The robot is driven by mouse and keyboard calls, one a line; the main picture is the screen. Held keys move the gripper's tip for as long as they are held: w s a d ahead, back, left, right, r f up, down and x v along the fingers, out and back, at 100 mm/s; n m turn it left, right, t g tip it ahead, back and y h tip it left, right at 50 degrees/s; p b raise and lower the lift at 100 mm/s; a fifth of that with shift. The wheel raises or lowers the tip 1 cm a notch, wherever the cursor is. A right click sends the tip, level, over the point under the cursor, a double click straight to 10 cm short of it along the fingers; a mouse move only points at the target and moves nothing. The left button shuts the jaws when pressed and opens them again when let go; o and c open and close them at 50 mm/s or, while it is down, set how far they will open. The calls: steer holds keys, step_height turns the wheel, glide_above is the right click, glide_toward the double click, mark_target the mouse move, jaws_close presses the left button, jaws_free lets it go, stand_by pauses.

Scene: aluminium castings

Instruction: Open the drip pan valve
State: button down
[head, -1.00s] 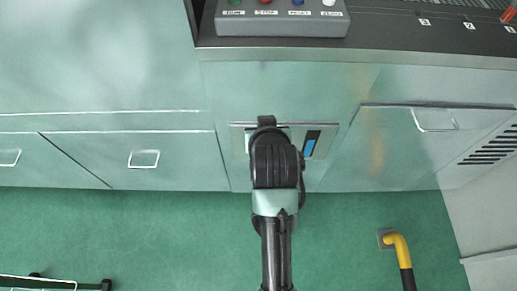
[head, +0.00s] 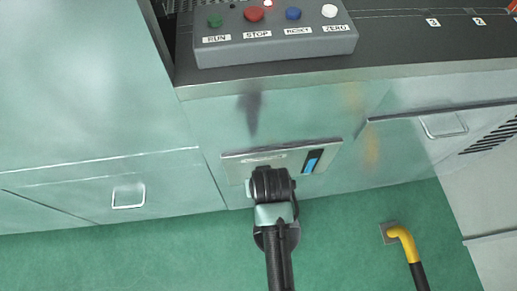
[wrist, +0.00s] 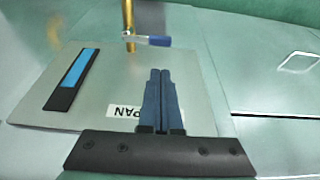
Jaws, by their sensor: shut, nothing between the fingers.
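In the wrist view the valve's brass pipe (wrist: 128,22) comes down at the top, in front of the metal panel. A lever with a blue handle (wrist: 155,41) sticks out to the right, crosswise to the pipe. My gripper (wrist: 160,72) is shut and empty, its two dark blue fingers side by side, apart from the handle and below it in the picture. The drip pan panel (wrist: 210,110) bears a label reading PAN (wrist: 122,112), partly covered by my fingers, and a blue level strip (wrist: 78,68). In the head view my arm hides the valve.
The panel (head: 325,150) is low on the green cabinet front, under a control box (head: 275,45) with coloured buttons.

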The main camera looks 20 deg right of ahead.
steer(key=b+x, duration=0.2)
steer(key=x, duration=0.8)
steer(key=shift+s+a+n+y+p, duration=0.25)
steer(key=shift+s+n+p, duration=0.2)
steer(key=shift+n, duration=0.35)
steer(key=shift+s+a+n+y+p, duration=0.1)
steer(key=shift+s+n+y+p, duration=0.15)
steer(key=shift+s+n+p, duration=0.4)
steer(key=s+d+n+g+y, duration=0.1)
steer(key=s+n+y, duration=0.2)
steer(key=n, duration=0.9)
steer(key=s, duration=0.2)
steer(key=shift+s+d+g, duration=0.3)
steer(key=shift+s+d, duration=0.05)
steer(key=shift+s, duration=0.05)
steer(key=shift+s+a+p, duration=0.4)
steer(key=shift+s+p, duration=0.25)
steer(key=shift+p, duration=0.05)
